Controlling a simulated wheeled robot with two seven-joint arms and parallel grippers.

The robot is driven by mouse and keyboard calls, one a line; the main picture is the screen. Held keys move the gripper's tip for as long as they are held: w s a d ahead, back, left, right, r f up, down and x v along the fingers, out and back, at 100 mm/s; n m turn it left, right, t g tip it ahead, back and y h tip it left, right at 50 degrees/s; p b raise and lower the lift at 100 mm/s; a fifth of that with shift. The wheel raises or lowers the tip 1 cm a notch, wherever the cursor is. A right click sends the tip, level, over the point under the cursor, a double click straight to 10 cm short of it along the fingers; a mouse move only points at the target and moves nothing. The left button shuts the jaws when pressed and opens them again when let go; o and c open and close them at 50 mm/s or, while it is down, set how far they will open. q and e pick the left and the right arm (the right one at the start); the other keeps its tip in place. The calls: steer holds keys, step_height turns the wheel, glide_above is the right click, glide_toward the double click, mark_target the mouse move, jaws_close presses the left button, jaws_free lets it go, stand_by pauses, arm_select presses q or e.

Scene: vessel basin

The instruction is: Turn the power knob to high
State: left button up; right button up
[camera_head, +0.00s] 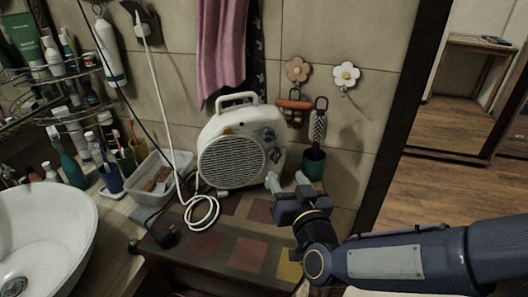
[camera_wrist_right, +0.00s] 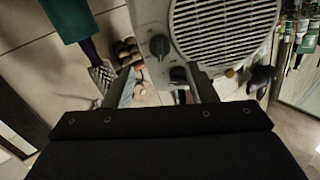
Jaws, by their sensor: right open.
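A white fan heater (camera_head: 212,131) with a round grille and a top handle stands upright on the cabinet top. Two dark knobs are on its panel beside the grille. In the right wrist view, the heater (camera_wrist_right: 150,14) appears upside down, with one knob (camera_wrist_right: 159,46) farther out and another knob (camera_wrist_right: 178,75) nearer the fingers. I cannot tell which is the power knob or read their markings. My right gripper (camera_head: 287,180) is open and empty, just right of and in front of the heater. In the right wrist view its fingers (camera_wrist_right: 165,90) are apart, with the nearer knob between their lines. My left gripper is out of view.
A white cable (camera_head: 203,213) coils in front of the heater. A green cup (camera_head: 313,164) with a brush stands close to its right. A clear bin (camera_head: 150,180) and a white basin (camera_head: 40,230) are on the left. The tiled cabinet top (camera_head: 248,253) is mostly clear in front.

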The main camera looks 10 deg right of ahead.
mark_target(277, 158)
steer(key=w, duration=0.5)
steer(key=w+a+p, duration=0.1)
steer(key=w, duration=0.1)
steer(key=shift+w, duration=0.35)
steer(key=c, duration=1)
